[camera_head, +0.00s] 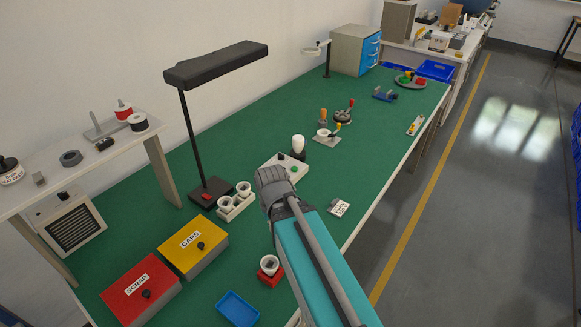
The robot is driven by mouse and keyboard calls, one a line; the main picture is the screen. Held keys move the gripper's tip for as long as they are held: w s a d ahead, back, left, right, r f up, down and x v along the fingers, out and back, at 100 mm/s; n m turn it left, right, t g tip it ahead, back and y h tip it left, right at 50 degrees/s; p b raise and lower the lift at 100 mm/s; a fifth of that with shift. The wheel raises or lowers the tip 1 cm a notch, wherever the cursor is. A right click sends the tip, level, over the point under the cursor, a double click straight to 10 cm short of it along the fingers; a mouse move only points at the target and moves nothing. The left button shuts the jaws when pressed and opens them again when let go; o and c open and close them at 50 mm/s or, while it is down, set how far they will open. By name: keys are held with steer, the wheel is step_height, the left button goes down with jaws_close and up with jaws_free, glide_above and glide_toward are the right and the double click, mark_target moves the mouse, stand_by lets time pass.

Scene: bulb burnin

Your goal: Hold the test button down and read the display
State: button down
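A pale test box (272,161) stands on the green bench mat near the middle of the view. A green button (293,169) and a dark knob or part (281,156) show on its top. A white bulb (298,144) stands upright at its far side. My gripper (271,180) is at the box's near side, in front of part of it. I see mostly its dark rear, so its fingertips and any contact with the box are hidden. No readable display shows; the box's near face is covered by my arm.
A small white card with print (340,207) lies right of my arm. A cup on a red base (269,266), a white cup holder (237,205) and a black lamp (185,130) stand left. Red SCRAP (140,290) and yellow CAPS (192,246) boxes are near left.

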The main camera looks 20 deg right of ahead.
steer(key=shift+d, duration=0.2)
step_height(320, 180, up, 6)
steer(key=m+t+y, duration=0.1)
steer(key=t+y, duration=0.5)
steer(key=t, duration=0.1)
glide_above(295, 168)
steer(key=shift+f, duration=0.15)
steer(key=shift+s+f, duration=0.1)
steer(key=shift+f, duration=0.1)
step_height(295, 168, down, 8)
steer(key=b, duration=0.8)
steer(key=shift+f+b, duration=0.2)
steer(key=shift+b, duration=0.15)
steer(key=shift+f+b, duration=0.85)
stand_by(2.7)
